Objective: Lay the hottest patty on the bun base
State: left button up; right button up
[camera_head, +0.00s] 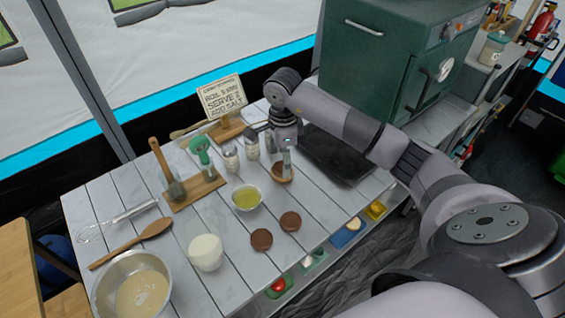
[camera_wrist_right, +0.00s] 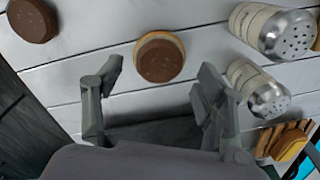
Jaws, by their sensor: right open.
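In the right wrist view a brown patty (camera_wrist_right: 160,60) lies on the bun base (camera_wrist_right: 147,38), whose tan edge shows on one side. In the head view the bun base (camera_head: 281,178) is under my right gripper (camera_head: 286,165), which partly hides it. The right gripper is open, with its fingers (camera_wrist_right: 160,74) apart on either side of the stacked patty. Two other brown patties (camera_head: 262,239) (camera_head: 290,221) lie on the white plank table; one also shows in the wrist view (camera_wrist_right: 33,19). I cannot tell heat from their looks. My left gripper is out of view.
Two shakers (camera_head: 231,158) (camera_head: 252,146) stand near my right gripper, and a dark flat slab (camera_head: 336,156) lies to its right. A bowl of yellow-green contents (camera_head: 246,198), a white cup (camera_head: 206,252) and a mixing bowl (camera_head: 106,287) stand left. A green oven (camera_head: 397,60) stands behind.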

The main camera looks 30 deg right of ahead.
notch_tip(320, 180, up, 10)
jog(key=b, duration=0.1)
jog(key=shift+s, duration=0.15)
jog(key=shift+a, duration=0.1)
dwell(0.4)
